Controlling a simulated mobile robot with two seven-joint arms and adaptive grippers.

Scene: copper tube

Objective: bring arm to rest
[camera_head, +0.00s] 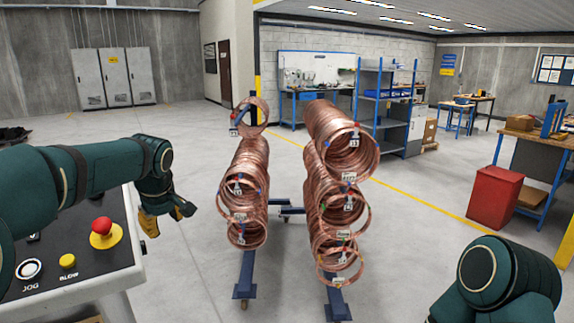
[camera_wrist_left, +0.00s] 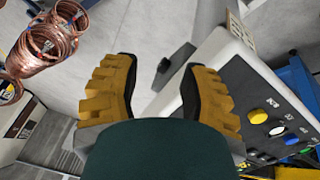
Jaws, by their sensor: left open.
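My left arm comes in from the left in the head view, bent at the elbow, and its gripper (camera_head: 167,216) hangs beside the control panel's right edge. In the left wrist view the left gripper (camera_wrist_left: 165,68) has its two yellow fingers spread wide, with nothing between them but pale floor and a small dark object beyond. My right arm (camera_head: 508,285) shows only as a dark green joint at the lower right; its gripper is out of view. Copper tube coils (camera_head: 340,150) hang on a blue rack (camera_head: 246,275) ahead, apart from the left gripper.
The control panel (camera_head: 75,262) with a red button (camera_head: 102,226) stands close under my left arm. A red bin (camera_head: 494,197) and a workbench (camera_head: 541,157) stand at the right. A blue shelf (camera_head: 385,105) is at the back. Floor between the panel and rack is clear.

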